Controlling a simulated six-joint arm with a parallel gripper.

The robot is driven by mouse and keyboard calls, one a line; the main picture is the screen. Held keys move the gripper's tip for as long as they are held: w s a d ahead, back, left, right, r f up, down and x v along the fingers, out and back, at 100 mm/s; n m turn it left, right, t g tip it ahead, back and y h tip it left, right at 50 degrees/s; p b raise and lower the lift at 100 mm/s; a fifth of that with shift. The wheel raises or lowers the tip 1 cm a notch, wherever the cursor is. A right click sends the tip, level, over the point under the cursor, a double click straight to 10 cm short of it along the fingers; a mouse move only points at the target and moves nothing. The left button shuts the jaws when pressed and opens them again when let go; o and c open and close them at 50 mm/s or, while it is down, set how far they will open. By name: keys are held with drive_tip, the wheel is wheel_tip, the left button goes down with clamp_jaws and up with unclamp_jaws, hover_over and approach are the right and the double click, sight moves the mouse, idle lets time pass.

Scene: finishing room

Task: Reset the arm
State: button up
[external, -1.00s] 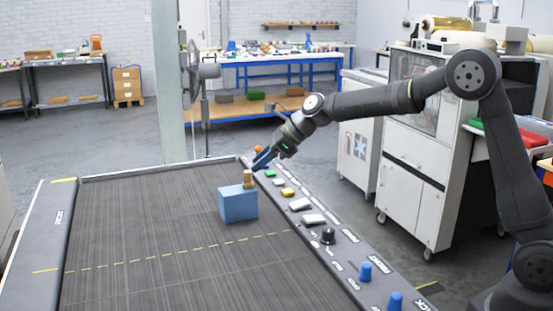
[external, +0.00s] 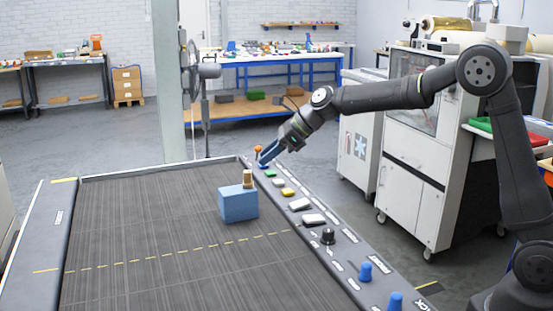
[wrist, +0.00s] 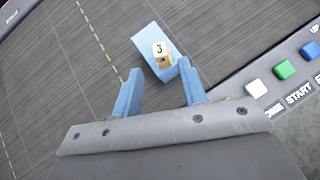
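My gripper (external: 262,158) is over the far right part of the belt frame, close to the control panel's far end. In the wrist view its two blue fingers (wrist: 160,94) are spread apart with nothing between them. The wrist view shows the blue block (wrist: 147,38) beyond the fingertips. There the wooden block (wrist: 162,55) has a "3" on its face. The gripper is apart from both blocks.
The control panel along the belt's right side carries white (external: 300,204), yellow (external: 287,192) and green (external: 270,173) buttons, a black knob (external: 328,236) and blue knobs (external: 365,272). An orange knob (external: 258,149) stands by the gripper. Most of the belt (external: 150,215) is clear.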

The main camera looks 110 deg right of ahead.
sight(249, 171)
drive_tip(key=x, duration=1)
drive_tip(key=shift+w+f, duration=0.1)
drive_tip(key=shift+w, duration=0.05)
drive_tip(key=shift+r, duration=1.8)
